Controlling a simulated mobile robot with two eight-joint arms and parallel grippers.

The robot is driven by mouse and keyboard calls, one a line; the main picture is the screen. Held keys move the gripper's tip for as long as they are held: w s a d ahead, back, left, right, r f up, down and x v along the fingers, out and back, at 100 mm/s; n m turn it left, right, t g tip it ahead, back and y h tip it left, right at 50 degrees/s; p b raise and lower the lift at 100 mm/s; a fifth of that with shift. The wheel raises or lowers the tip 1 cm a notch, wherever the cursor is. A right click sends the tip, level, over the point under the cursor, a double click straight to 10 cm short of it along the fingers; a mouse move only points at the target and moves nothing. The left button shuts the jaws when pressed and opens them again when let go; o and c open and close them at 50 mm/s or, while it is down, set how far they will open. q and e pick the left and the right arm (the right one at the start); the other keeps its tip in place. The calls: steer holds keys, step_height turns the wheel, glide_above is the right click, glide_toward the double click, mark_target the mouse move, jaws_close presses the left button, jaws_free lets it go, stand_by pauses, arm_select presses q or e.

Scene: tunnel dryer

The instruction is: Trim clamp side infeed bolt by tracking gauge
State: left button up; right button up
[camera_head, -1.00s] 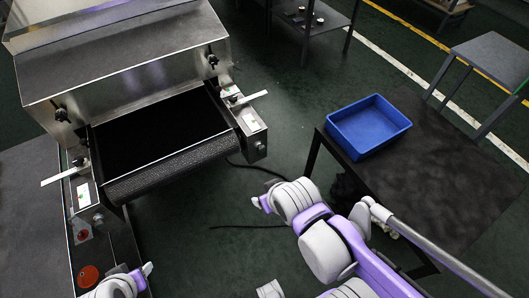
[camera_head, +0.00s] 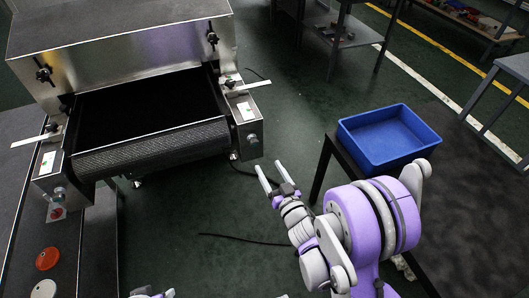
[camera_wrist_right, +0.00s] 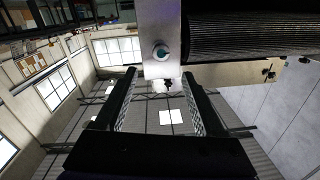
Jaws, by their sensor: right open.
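The dryer's black infeed belt (camera_head: 150,110) runs between two metal side brackets. The right bracket carries a white plate with a green mark (camera_head: 245,111), perhaps the gauge, and a round bolt end (camera_head: 252,138) on its front. The left bracket has a similar marked plate (camera_head: 48,162) and a bolt end (camera_head: 58,194). My right gripper (camera_head: 268,166) is open and empty, just below and in front of the right bracket. In the right wrist view a bolt end (camera_wrist_right: 160,52) shows beyond the open fingers (camera_wrist_right: 158,75), apart from them. My left gripper (camera_head: 150,295) barely shows at the bottom edge.
A blue bin (camera_head: 387,138) stands on a dark table (camera_head: 470,170) at the right, beside my right arm. Red (camera_head: 46,258) and white discs lie on the left surface. Thin white strips stick out from both brackets. A cable lies on the green floor.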

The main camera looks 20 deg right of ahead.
mark_target(255, 145)
steer(key=w, duration=0.7)
steer(key=w+a, duration=0.1)
steer(key=w, duration=0.2)
steer(key=shift+w+a+p, duration=0.1)
steer(key=shift+w+p, duration=0.2)
steer(key=shift+w, duration=0.1)
steer(key=shift+c, duration=0.2)
jaws_close()
